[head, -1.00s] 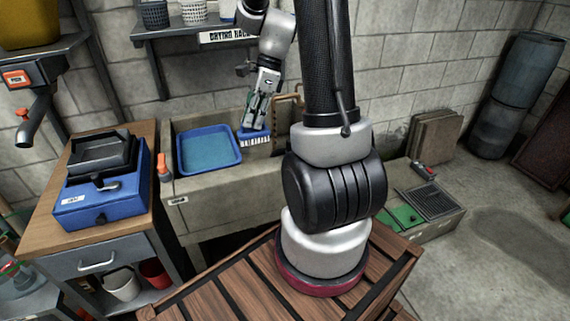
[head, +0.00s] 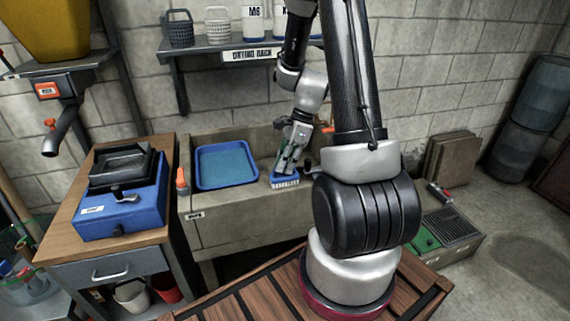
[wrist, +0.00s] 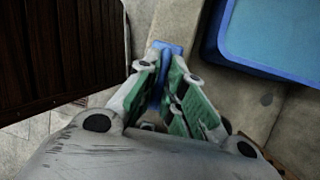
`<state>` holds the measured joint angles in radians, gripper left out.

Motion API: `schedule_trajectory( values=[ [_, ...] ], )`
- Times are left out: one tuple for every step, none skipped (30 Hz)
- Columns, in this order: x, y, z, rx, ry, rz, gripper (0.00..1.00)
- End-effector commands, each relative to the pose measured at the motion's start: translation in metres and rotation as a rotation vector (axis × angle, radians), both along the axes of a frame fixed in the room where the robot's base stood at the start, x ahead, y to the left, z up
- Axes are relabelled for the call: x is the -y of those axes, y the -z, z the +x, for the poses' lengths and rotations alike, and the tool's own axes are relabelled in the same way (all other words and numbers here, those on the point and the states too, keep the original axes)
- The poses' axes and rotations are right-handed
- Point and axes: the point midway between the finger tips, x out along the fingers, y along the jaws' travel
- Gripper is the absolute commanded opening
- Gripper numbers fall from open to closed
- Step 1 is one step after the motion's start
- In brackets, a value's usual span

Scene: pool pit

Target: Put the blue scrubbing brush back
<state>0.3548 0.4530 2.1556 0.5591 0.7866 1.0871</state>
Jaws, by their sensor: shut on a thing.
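The blue scrubbing brush (head: 285,182) has pale bristles pointing down and is at the right part of the concrete sink, to the right of the blue tray (head: 227,167). My gripper (head: 289,165) is shut on the brush from above. In the wrist view the brush's blue body (wrist: 160,62) shows between and beyond the green-padded fingers (wrist: 168,88). Its lower side is hidden there, and I cannot tell whether the bristles touch the sink.
A drying rack shelf (head: 222,62) with baskets and bottles hangs above the sink. An orange-capped bottle (head: 181,180) stands left of the tray. A blue box (head: 122,212) sits on the wooden cabinet at left. A slatted wooden top (head: 270,290) lies in front.

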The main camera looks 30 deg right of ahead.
Motion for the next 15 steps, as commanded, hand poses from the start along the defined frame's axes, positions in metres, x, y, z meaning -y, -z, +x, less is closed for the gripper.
schedule_trajectory(
  values=[
    [0.0000,-0.0004,0.0002,0.001,0.000,0.000,0.00],
    [0.0001,-0.0005,0.0002,0.000,0.000,0.000,0.00],
    [0.0000,-0.0004,0.0002,0.000,0.000,0.000,0.00],
    [0.0000,-0.0002,0.0001,0.000,0.000,0.000,0.00],
    [0.0001,0.0004,0.0001,0.000,0.000,0.000,0.00],
    [0.0000,0.0016,0.0001,0.000,0.000,0.000,0.00],
    [0.0001,0.0020,0.0001,0.000,0.000,0.000,0.12],
    [0.0001,0.0018,0.0002,0.000,0.000,0.000,0.17],
    [0.0001,0.0017,0.0002,0.000,0.000,0.000,0.25],
    [0.0001,0.0017,0.0003,0.000,0.000,0.000,0.30],
    [0.0001,0.0016,0.0003,0.000,0.000,0.000,0.32],
    [0.0001,0.0016,0.0003,0.000,0.000,0.000,0.32],
    [0.0001,0.0016,0.0002,0.000,0.000,0.000,0.32],
    [0.0001,0.0016,0.0002,0.000,0.000,0.000,0.32],
    [0.0001,0.0016,0.0002,0.000,0.000,0.000,0.32]
  ],
)
